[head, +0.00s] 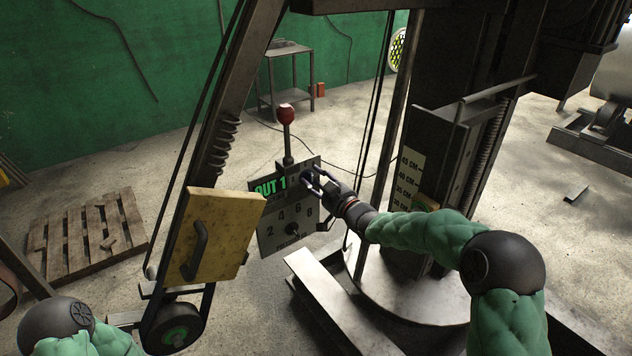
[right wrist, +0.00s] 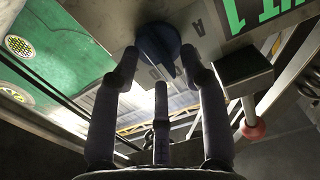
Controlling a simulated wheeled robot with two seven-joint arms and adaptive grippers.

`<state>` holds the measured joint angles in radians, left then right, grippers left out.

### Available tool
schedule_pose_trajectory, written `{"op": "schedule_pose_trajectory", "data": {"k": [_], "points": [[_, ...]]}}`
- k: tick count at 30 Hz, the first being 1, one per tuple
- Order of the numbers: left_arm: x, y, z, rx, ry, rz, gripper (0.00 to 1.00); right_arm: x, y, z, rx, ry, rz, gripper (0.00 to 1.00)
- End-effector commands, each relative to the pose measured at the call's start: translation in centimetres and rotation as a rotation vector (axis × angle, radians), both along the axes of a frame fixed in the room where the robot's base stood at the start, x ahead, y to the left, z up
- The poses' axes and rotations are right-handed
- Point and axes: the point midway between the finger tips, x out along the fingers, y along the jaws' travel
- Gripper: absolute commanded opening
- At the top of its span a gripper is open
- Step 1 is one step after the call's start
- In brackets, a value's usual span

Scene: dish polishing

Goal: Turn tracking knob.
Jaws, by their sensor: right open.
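A grey control panel (head: 268,240) carries a green "OUT 1" sign and the numbers 2, 4, 6 and 8. A dark round knob (right wrist: 158,42) shows in the right wrist view, beside a letter A. Which label names it is not readable. My right gripper (head: 317,183) is at the panel's upper right, over that knob. Its fingers (right wrist: 160,62) are open, with tips at either side of the knob; contact cannot be told. A second small knob (head: 292,229) sits low on the panel. My left gripper is out of view.
A lever with a red ball (head: 286,115) rises above the panel. A yellow plate with a handle (head: 228,235) stands left of it. A machine column with a centimetre scale (head: 408,180) is at the right. A pallet (head: 85,240) lies far left.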

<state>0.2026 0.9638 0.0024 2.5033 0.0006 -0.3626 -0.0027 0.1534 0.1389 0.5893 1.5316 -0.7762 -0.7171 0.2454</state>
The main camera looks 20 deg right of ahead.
Motion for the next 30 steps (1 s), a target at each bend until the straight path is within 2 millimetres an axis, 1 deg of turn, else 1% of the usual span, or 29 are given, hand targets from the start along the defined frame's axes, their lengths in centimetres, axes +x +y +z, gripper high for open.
{"op": "schedule_pose_trajectory", "data": {"k": [6,7,8,9,11,12,18,22,26,30], "points": [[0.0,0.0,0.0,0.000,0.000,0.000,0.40,0.0,0.0,0.0,0.000,0.000,0.000,0.44],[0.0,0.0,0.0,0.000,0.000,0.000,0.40,0.0,0.0,0.0,0.000,0.000,0.000,0.38],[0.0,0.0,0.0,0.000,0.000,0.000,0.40,0.0,0.0,0.0,0.000,0.000,0.000,0.30],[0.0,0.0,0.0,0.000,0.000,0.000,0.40,0.0,0.0,0.0,0.000,0.000,0.000,0.18],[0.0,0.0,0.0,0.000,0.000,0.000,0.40,0.0,0.0,0.0,0.000,0.000,0.000,0.01],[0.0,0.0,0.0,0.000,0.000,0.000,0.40,0.0,0.0,0.0,0.000,0.000,0.000,0.00],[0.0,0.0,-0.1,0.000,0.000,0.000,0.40,0.0,0.0,0.0,-0.003,-0.001,0.000,0.00],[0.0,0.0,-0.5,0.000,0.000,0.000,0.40,0.0,0.0,-0.1,-0.022,-0.009,0.000,0.00],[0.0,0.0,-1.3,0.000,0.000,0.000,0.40,0.0,0.1,-0.2,-0.071,-0.028,0.001,0.00],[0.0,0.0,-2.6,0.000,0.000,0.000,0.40,-0.1,0.2,-0.2,-0.156,-0.060,0.000,0.00]]}}
